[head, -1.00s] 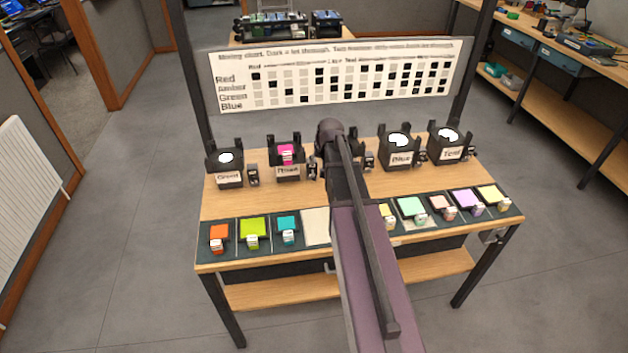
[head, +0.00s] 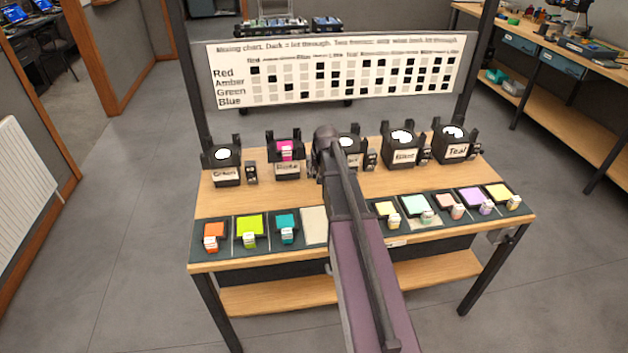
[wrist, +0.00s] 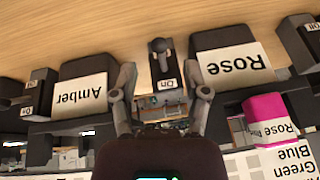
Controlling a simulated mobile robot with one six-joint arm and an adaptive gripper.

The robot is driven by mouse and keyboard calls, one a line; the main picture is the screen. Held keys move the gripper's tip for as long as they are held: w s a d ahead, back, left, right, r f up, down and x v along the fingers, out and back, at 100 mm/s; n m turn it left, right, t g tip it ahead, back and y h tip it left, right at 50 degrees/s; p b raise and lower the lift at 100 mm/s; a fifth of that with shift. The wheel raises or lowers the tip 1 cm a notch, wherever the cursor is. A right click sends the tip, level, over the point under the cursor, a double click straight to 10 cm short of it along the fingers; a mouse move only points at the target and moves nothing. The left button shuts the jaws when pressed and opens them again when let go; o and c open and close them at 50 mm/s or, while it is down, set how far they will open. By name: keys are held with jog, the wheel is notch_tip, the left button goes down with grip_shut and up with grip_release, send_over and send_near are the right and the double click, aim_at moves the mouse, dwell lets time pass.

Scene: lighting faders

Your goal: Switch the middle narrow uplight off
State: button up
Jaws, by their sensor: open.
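A row of black uplights stands on the bench: Green (head: 224,155), Rose (head: 287,150) with a pink filter, one partly behind my arm (head: 349,144), Blue (head: 403,138) and Teal (head: 453,134). Each visible one has a small switch beside it. The wrist view is upside down and shows the Amber uplight (wrist: 85,84) left and the Rose uplight (wrist: 236,67) right. Between them stands a small lever switch (wrist: 160,62) marked "On". My gripper (wrist: 165,92) is open and empty, its fingers either side of that switch in the picture; contact is not clear. My arm hides the gripper in the head view.
Colored filters, such as the orange one (head: 211,230) and the lilac one (head: 474,197), lie in a front tray row. A mixing chart (head: 340,72) stands behind the bench between dark posts. Another switch (wrist: 38,88) is beside Amber. The bench top (head: 245,201) is clear between lamps and filters.

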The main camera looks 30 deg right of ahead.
aim_at(315, 175)
jog(key=shift+b+x, duration=1.5)
jog(key=shift+x, duration=0.45)
grip_shut()
